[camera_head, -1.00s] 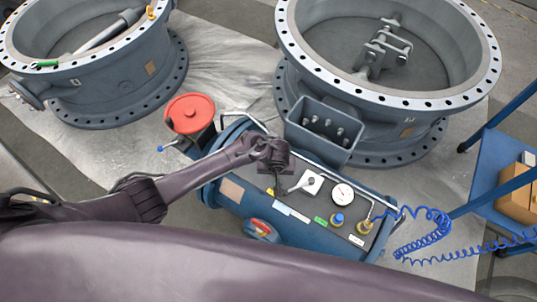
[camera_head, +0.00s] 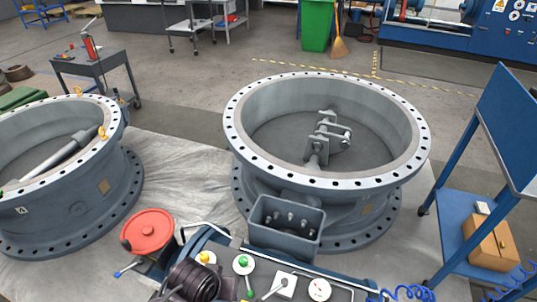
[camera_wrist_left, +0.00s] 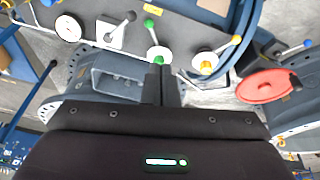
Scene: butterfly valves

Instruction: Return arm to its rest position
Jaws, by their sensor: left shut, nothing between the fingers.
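My left gripper (camera_wrist_left: 162,72) is shut and empty in the left wrist view, its two dark fingers side by side. In that view its tips overlap the lower edge of a green-knobbed lever (camera_wrist_left: 158,55) on the control panel; I cannot tell whether they touch. In the head view only a dark part of my left arm shows at the bottom edge, in front of the panel's left end, and the fingers are not clearly seen. The panel (camera_head: 262,279) carries a yellow-knobbed lever (camera_head: 204,258), a lever on a white square plate (camera_head: 285,285) and a gauge (camera_head: 319,289). My right gripper is not in view.
A red handwheel (camera_head: 147,231) stands left of the panel. Large valve bodies stand behind (camera_head: 330,183) and at left (camera_head: 75,205). A blue cart (camera_head: 465,215) with a cardboard box (camera_head: 491,246) is at right. Open floor lies beyond.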

